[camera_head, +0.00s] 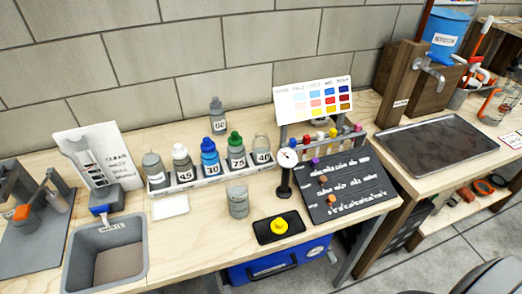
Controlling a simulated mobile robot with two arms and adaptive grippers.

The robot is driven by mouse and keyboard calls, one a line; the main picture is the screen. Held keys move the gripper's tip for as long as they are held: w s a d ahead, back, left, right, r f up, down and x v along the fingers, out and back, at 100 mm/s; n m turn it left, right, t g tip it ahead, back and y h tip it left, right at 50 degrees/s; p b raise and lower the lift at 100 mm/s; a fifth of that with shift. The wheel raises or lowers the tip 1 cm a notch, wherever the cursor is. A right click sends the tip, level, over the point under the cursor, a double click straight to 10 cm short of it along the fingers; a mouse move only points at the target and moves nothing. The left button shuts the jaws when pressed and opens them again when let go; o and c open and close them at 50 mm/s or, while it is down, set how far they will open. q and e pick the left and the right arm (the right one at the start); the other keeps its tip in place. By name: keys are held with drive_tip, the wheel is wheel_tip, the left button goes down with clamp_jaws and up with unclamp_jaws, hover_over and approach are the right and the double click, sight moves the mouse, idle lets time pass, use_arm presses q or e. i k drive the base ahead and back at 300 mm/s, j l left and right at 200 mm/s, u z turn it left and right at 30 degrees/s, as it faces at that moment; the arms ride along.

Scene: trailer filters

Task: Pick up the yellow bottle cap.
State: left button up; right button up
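The yellow bottle cap (280,225) sits on a small black tray (263,238) near the front edge of the wooden bench. A grey bottle without a visible coloured cap (238,202) stands just left of and behind the tray. Neither of my grippers shows in the head view. Nothing covers the cap from this view.
A rack (215,181) of numbered bottles with white, blue and green caps stands behind. A black sloped board (345,188) and a dial gauge (287,157) are right of the cap. A grey sink (105,255) is at left. A blue case (280,262) is below the bench.

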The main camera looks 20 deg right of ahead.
sight(278, 226)
drive_tip(key=z, duration=0.95)
